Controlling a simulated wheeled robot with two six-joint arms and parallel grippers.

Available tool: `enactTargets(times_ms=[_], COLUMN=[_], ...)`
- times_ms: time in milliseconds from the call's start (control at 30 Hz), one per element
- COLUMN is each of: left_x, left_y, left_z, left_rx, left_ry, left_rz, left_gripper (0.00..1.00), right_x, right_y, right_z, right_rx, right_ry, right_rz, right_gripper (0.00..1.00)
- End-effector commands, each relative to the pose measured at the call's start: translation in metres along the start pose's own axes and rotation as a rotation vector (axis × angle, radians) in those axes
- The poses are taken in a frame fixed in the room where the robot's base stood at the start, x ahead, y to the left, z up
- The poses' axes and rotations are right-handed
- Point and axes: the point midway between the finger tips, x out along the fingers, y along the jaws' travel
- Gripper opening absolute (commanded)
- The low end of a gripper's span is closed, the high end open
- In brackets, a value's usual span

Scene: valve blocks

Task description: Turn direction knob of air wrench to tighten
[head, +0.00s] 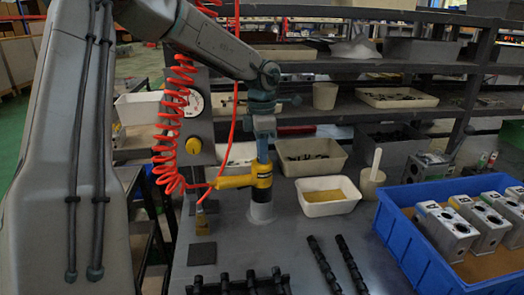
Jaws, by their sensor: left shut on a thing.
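The air wrench (237,181) has a yellow body with a dark band, and its red coiled hose (172,125) runs up on the left. It stands upright at a grey round holder (261,212) on the bench, its yellow handle pointing left. My left gripper (264,152) points down from above and is shut on the top end of the wrench. The direction knob cannot be made out; the gripper covers the top of the wrench. My right gripper is not in view.
A white tray with yellowish contents (322,196) and a beige cup (373,180) stand to the right. A blue crate (407,250) holds several metal valve blocks (447,228). Dark rods (323,265) lie at the front. A gauge panel (195,140) stands left, shelves behind.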

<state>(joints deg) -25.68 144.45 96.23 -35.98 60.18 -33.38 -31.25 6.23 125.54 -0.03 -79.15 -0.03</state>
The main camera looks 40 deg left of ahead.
Motion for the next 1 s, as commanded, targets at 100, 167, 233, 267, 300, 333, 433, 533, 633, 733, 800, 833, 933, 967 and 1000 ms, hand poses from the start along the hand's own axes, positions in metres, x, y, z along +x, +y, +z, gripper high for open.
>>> enactTargets(times_ms=[100,167,233,267,300,333,433,533,633,733,800,833,933,967,1000], left_x=[-0.0007,-0.0007,-0.0007,-0.0007,-0.0007,-0.0007,-0.0006,-0.0006,-0.0007,-0.0006,-0.0007,-0.0007,-0.0006,-0.0005,-0.0005], left_y=[0.0003,0.0003,0.0003,0.0003,0.0003,0.0003,0.0003,0.0003,0.0003,0.0003,0.0003,0.0003,0.0002,0.0002,0.0002], left_z=[0.0001,0.0001,0.0001,0.0001,0.0001,0.0001,0.0001,0.0001,0.0002,0.0002,0.0002,0.0002,0.0002,0.0002,0.0002], left_rx=[0.052,0.072,0.092,0.098,0.105,0.110,0.119,0.122,0.122,0.122,0.122,0.122,0.122,0.122,0.121], left_ry=[0.002,0.002,0.003,0.003,0.003,0.003,0.004,0.004,0.003,0.003,0.003,0.003,0.003,0.003,0.003], left_rz=[0.001,0.001,0.001,0.001,0.001,0.001,0.001,0.001,0.001,0.001,0.001,0.001,0.001,0.001,0.001], left_gripper=[0.00,0.00,0.00,0.00,0.00,0.00,0.00,0.00,0.00,0.00,0.00,0.27,0.45,0.45,0.45], right_x=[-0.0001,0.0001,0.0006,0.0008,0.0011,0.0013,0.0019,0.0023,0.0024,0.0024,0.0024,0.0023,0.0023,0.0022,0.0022], right_y=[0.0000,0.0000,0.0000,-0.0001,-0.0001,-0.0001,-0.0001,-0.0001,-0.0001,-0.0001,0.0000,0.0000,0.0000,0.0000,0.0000], right_z=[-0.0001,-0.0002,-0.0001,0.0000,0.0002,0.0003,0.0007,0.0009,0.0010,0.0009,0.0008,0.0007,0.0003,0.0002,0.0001], right_rx=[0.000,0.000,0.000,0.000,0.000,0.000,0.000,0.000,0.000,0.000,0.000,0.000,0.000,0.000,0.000], right_ry=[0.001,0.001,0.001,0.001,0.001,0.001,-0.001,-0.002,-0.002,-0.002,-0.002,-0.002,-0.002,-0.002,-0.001], right_rz=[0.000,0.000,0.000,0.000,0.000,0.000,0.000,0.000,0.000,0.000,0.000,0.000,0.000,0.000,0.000], right_gripper=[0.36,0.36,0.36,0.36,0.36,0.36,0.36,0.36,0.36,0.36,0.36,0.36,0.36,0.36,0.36])
